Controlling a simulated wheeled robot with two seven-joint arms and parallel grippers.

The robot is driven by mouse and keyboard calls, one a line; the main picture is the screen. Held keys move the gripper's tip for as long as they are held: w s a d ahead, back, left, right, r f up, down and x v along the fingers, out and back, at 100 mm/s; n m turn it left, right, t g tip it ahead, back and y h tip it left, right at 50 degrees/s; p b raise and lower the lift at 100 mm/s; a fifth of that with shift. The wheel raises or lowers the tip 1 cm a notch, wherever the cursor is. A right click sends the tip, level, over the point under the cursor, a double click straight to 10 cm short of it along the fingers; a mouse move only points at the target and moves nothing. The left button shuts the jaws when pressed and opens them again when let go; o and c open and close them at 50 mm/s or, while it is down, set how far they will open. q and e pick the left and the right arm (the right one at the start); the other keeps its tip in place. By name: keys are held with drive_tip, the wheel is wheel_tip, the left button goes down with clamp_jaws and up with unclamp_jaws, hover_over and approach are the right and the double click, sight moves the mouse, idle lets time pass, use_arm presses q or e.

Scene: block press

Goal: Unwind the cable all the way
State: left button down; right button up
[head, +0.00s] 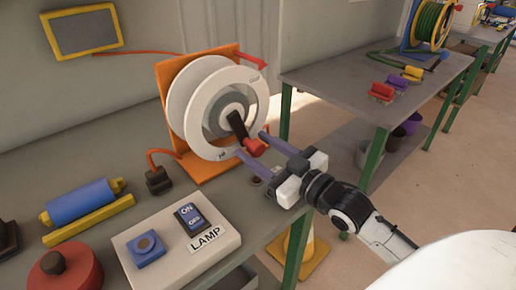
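The white cable reel (218,105) stands upright in an orange frame (196,168) at the back of the near bench. A dark crank with a red knob (254,147) sticks out from the reel's hub. A red cable (135,53) runs from the wall panel toward the reel, and a short red lead goes to a black plug block (158,180). My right gripper (252,148) is open, with its two purple-grey fingers on either side of the red knob. I cannot tell whether they touch it. My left gripper is not in view.
A lamp box (178,240) with switches and a blue roller (82,202) sit on the near bench (108,150). A second bench (340,82) at the right carries small coloured blocks and a green reel (432,25). An orange cone (302,255) stands below.

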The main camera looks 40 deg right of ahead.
drive_tip(key=s, duration=0.6)
drive_tip(key=s+d, duration=0.1)
drive_tip(key=s, duration=0.2)
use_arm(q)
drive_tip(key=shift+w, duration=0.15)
use_arm(e)
drive_tip(key=shift+s+d, duration=0.1)
drive_tip(key=shift+s, duration=0.55)
